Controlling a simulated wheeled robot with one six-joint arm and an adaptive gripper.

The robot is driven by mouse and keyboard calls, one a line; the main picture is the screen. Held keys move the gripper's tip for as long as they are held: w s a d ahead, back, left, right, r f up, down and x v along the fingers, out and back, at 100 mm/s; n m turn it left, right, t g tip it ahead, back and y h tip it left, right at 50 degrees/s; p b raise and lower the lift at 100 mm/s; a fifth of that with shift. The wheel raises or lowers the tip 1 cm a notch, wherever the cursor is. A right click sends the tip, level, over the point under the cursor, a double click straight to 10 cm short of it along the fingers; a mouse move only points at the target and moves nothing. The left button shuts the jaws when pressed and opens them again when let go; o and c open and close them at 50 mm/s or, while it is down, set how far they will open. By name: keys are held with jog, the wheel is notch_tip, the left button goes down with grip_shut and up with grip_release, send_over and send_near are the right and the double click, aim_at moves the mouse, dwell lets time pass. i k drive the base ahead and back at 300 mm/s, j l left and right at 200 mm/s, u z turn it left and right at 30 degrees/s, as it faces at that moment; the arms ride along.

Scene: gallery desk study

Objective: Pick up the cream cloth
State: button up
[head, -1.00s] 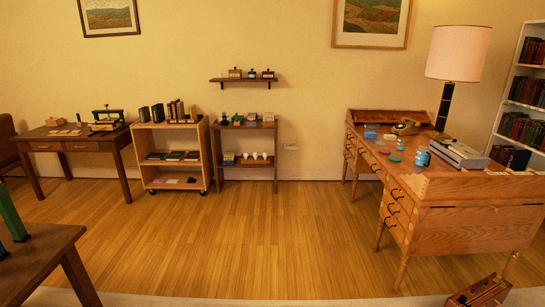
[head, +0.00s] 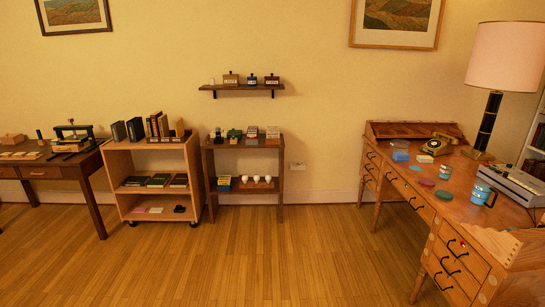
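I cannot clearly make out a cream cloth. A small pale flat item (head: 155,210) lies on the bottom shelf of the wooden cart, beside a pink one (head: 139,210). Another small cream item (head: 424,158) lies on the right desk in front of the telephone. Both are too small to tell whether they are cloth. My gripper is not in view.
The cart (head: 118,163) stands by the back wall, between a dark table (head: 88,166) and a small shelf unit (head: 209,175). The big desk (head: 430,208) with a lamp (head: 508,57) is at right. The wooden floor (head: 270,260) ahead is clear.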

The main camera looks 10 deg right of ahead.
aim_at(421, 158)
jog(key=i, duration=1.8)
jog(key=i+j+z, duration=0.1)
jog(key=i+z, duration=0.25)
jog(key=i, duration=0.2)
jog(key=i+j+z, duration=0.3)
jog(key=i, duration=0.3)
jog(key=i+j+z, duration=0.35)
jog(key=i, duration=0.15)
jog(key=i+j+z, duration=0.6)
jog(key=k+j, duration=0.05)
